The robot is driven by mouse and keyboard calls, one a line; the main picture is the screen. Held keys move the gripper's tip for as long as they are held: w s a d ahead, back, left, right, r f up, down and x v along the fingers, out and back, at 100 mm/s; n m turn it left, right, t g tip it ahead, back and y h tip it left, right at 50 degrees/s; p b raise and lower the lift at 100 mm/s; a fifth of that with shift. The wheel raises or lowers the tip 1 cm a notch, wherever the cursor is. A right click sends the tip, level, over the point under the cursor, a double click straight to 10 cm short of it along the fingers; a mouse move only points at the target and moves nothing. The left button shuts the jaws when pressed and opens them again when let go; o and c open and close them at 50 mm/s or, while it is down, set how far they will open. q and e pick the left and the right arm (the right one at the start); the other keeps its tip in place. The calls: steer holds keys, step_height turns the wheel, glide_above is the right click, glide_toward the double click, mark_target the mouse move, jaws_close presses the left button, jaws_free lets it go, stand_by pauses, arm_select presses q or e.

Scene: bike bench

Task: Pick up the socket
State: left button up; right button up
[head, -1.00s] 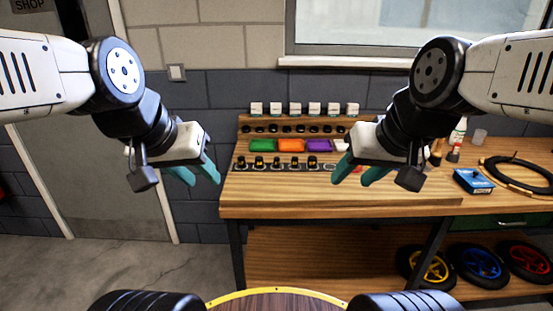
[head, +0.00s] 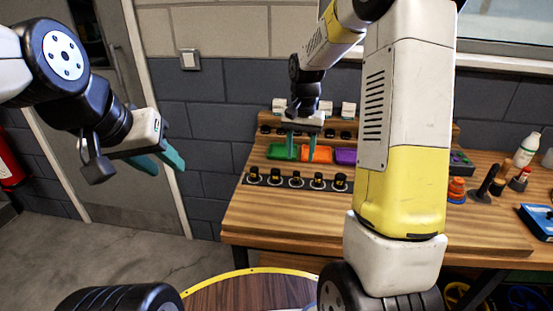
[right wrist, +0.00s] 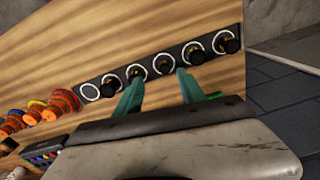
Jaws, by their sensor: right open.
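Several small dark sockets with yellow bands stand in white-ringed places on a black strip (head: 296,187) along the bench front. One socket (head: 296,178) is near the middle of the row; which socket is meant cannot be told. My right gripper (head: 301,152) is open and empty above the bench, behind the strip in the head view. In the right wrist view, its teal fingers (right wrist: 158,88) point at the strip, with a socket (right wrist: 163,64) between and beyond the tips. A ring at the strip's left end there looks empty (right wrist: 90,92). My left gripper (head: 165,163) is open and empty, left of the bench.
Green (head: 282,152), orange (head: 316,156) and purple (head: 345,156) bins stand behind the strip, with white boxes above. Orange round items (right wrist: 62,101) lie beside the strip. A white bottle (head: 526,149) and blue box (head: 538,220) are at the right. My right arm hides part of the bench.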

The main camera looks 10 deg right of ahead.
mark_target(297, 173)
steer(key=shift+w+a+f, duration=0.1)
steer(key=shift+w+f, duration=0.5)
steer(key=shift+w, duration=0.05)
steer(key=shift+w+f, duration=0.2)
steer(key=shift+f, duration=0.15)
step_height(297, 173, down, 7)
steer(key=shift+s+a+f, duration=0.1)
steer(key=shift+s+a, duration=0.05)
jaws_close()
